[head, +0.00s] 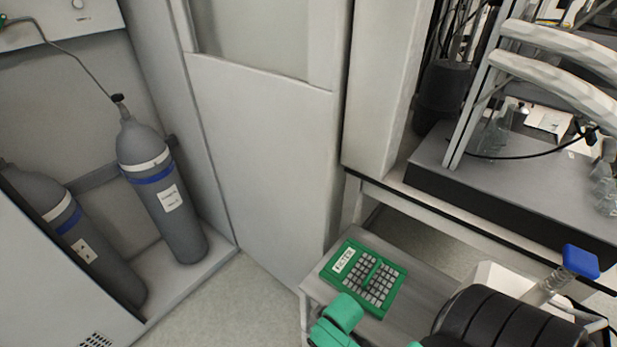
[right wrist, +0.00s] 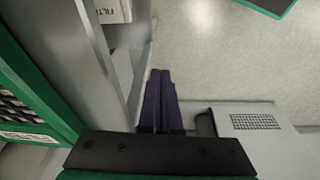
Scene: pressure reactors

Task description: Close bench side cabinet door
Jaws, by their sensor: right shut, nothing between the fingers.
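In the head view the gas cabinet stands open at the left, with grey cylinders (head: 165,190) inside. A pale door panel (head: 262,165) with a window cut-out stands swung open on its bench side, between the cabinet and the bench (head: 440,203). At the lower left is another panel (head: 50,275) with a vent grille. In the right wrist view my right gripper (right wrist: 163,75) has its dark fingers together and holds nothing. They are over the floor, with a vented panel (right wrist: 250,125) to their right. No fingertips show in the head view.
Lab equipment with pale curved tubes stands on the bench. Bare floor (head: 235,310) lies in front of the cabinet and the door.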

